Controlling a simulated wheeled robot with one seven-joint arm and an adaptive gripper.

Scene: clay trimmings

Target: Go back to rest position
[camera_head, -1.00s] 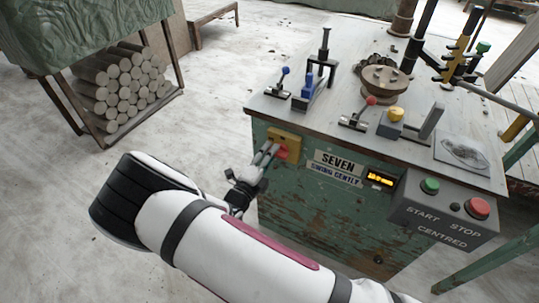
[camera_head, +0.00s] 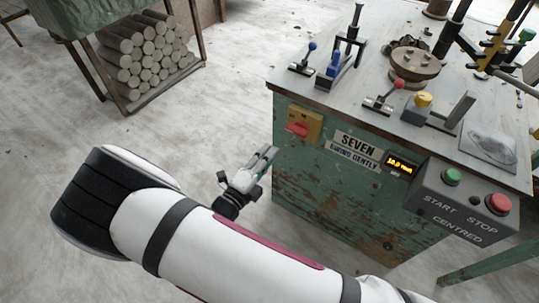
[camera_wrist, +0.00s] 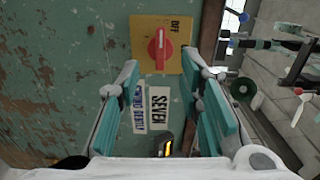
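My gripper (camera_head: 265,158) hangs in free air to the left of the green machine cabinet (camera_head: 330,195). It is apart from the red rotary switch (camera_head: 298,130) on its yellow plate (camera_head: 314,122). In the wrist view, the two fingers (camera_wrist: 162,95) stand wide apart with nothing held between them. Beyond them shows the red switch handle (camera_wrist: 158,50), on the plate marked "OFF". The handle lies roughly level along the cabinet front, as the sideways lettering in the wrist view suggests.
The worktop (camera_head: 345,100) carries levers and a round metal fixture (camera_head: 415,64). A grey control box (camera_head: 440,205) with green and red buttons juts from the front. A rack of clay rolls (camera_head: 140,55) stands at upper left. Open floor (camera_head: 225,90) lies between.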

